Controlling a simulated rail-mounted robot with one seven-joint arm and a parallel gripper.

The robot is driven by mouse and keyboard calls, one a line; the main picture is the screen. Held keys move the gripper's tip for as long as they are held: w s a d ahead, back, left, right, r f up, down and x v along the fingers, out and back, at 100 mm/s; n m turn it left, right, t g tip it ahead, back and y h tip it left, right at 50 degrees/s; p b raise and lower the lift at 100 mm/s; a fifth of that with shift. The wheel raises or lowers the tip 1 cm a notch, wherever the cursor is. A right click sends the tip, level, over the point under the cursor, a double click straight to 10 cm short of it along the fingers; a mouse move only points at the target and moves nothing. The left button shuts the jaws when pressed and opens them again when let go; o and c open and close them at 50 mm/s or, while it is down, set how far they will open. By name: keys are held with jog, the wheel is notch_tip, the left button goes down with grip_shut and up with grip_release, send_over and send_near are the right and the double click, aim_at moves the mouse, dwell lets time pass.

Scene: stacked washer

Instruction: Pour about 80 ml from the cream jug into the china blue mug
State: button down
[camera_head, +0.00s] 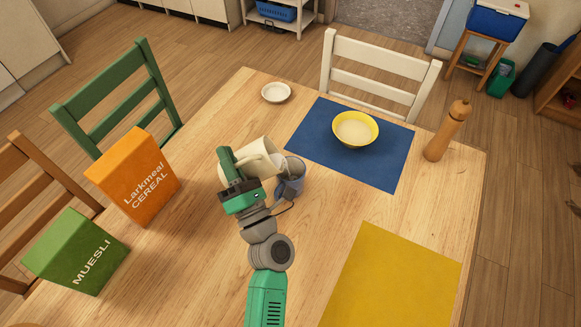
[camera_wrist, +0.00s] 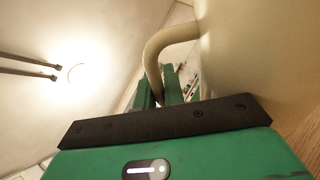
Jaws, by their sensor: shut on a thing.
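The cream jug (camera_head: 262,152) is held tilted over the table, its mouth turned down to the right. My gripper (camera_head: 228,165) is shut on the jug's handle at its left side. In the wrist view the handle (camera_wrist: 165,48) runs down between the green fingers (camera_wrist: 160,90), and the jug's wall fills the right. The china blue mug (camera_head: 291,178) stands upright on the table just right of and below the jug's mouth. A whitish patch shows between the jug's mouth and the mug; I cannot tell whether liquid is flowing. The level inside the mug cannot be made out.
An orange cereal box (camera_head: 135,178) and a green muesli box (camera_head: 76,252) stand left. A blue placemat (camera_head: 386,172) with a yellow bowl (camera_head: 356,130), a small white dish (camera_head: 276,92) and a pepper mill (camera_head: 448,132) lie beyond. A yellow placemat (camera_head: 395,280) lies front right.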

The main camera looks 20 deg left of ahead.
aim_at(220, 175)
jog(key=shift+s+d+r, duration=0.1)
jog(key=shift+s+d, duration=0.25)
jog(key=shift+d, duration=0.1)
dwell(0.3)
jog(key=shift+w+d+m+t+h+b, duration=0.1)
jog(key=shift+d+m+t+h+b, duration=0.2)
jog(key=shift+m, duration=0.3)
jog(key=shift+w+d+m+t+h+b, duration=0.1)
jog(key=shift+m+t+b, duration=0.1)
jog(key=shift+m+t, duration=0.3)
dwell(0.8)
